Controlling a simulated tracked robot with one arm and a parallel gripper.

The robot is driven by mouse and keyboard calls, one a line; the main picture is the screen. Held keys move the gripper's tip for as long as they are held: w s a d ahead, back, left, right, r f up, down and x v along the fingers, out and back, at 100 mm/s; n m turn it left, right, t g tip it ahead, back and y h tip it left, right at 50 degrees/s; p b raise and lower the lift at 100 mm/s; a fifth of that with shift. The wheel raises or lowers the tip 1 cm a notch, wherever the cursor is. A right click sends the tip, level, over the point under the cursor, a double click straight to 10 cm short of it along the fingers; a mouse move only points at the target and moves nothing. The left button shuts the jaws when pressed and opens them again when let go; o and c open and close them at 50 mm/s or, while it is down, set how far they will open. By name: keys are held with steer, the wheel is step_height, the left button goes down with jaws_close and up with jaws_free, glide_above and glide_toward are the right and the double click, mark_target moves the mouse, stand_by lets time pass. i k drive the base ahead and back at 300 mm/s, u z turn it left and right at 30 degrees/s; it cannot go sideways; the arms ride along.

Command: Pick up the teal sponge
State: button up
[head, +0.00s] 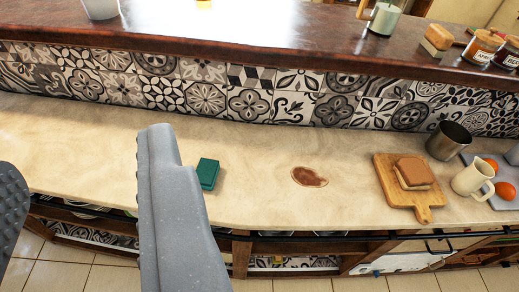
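The teal sponge (208,173) is a small dark green-teal block. It lies on the beige lower counter (255,205), just right of my gripper's right finger in the picture. That finger may hide part of the sponge's left side. My gripper (80,150) is open, with its two grey fingers wide apart and nothing between them. The left finger is cut off by the picture's left edge.
A brown spill (309,177) lies right of the sponge. Farther right are a cutting board (426,213) with bread, a metal cup (446,141) and a cream jug (472,179). A patterned tile wall (205,99) rises behind to a brown upper ledge (230,28).

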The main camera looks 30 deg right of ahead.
mark_target(207, 170)
steer(key=z, duration=0.35)
steer(key=i, duration=0.85)
steer(key=z, duration=0.3)
